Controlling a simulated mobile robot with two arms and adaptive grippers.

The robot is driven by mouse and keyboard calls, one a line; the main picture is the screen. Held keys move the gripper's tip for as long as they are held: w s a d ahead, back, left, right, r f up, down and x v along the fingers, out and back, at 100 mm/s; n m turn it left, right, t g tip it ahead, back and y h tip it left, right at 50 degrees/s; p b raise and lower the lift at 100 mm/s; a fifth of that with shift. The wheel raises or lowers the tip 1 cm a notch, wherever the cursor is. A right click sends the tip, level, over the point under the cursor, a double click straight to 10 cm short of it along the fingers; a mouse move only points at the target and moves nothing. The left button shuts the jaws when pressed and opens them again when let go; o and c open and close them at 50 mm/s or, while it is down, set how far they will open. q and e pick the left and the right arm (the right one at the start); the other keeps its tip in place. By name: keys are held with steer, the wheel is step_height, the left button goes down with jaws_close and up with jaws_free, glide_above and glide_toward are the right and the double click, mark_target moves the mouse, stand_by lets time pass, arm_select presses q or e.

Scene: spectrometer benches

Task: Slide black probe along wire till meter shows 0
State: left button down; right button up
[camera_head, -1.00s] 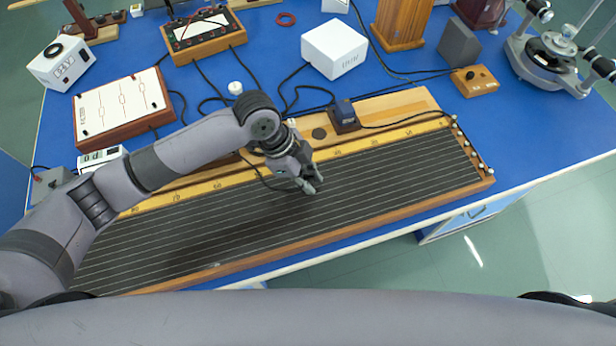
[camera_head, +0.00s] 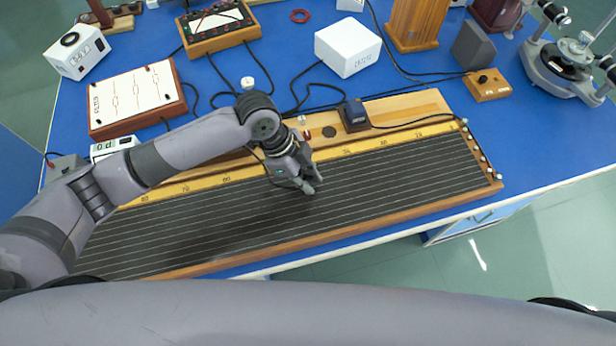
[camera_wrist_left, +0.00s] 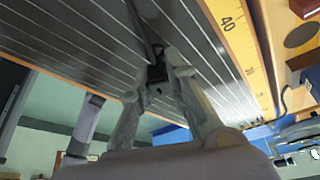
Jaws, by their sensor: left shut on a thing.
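The potentiometer board (camera_head: 330,235), with several parallel wires and a yellow scale (camera_head: 205,183), lies along the bench's front. My left gripper (camera_head: 312,186) is low over the wires near the middle of the board. In the left wrist view its fingers (camera_wrist_left: 157,75) are closed around a small dark piece, the black probe (camera_wrist_left: 157,72), mostly hidden between the fingertips. I cannot tell whether its tip touches a wire. A small box with a digital display (camera_head: 115,147), perhaps the meter, stands behind the board at left; its reading is too small to read surely. My right gripper is not seen.
Behind stand a white box (camera_head: 347,48), a framed circuit panel (camera_head: 137,98) and a wooden instrument (camera_head: 217,30). Black cables cross the blue bench (camera_head: 285,55). The board's right end has terminals (camera_head: 482,158).

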arm_select(q)
steer(key=shift+s+f, duration=0.1)
stand_by(0.6)
steer(key=shift+s+a+f, duration=0.15)
steer(key=shift+f, duration=0.15)
stand_by(2.5)
steer(key=c, duration=1.9)
jaws_free()
steer(key=o, duration=0.4)
steer(key=shift+w+r, duration=0.15)
steer(key=shift+w, duration=0.05)
steer(key=shift+o, duration=0.2)
steer(key=shift+r, duration=0.15)
steer(key=v, duration=1.1)
steer(key=shift+r, duration=0.4)
steer(key=shift+a, duration=0.1)
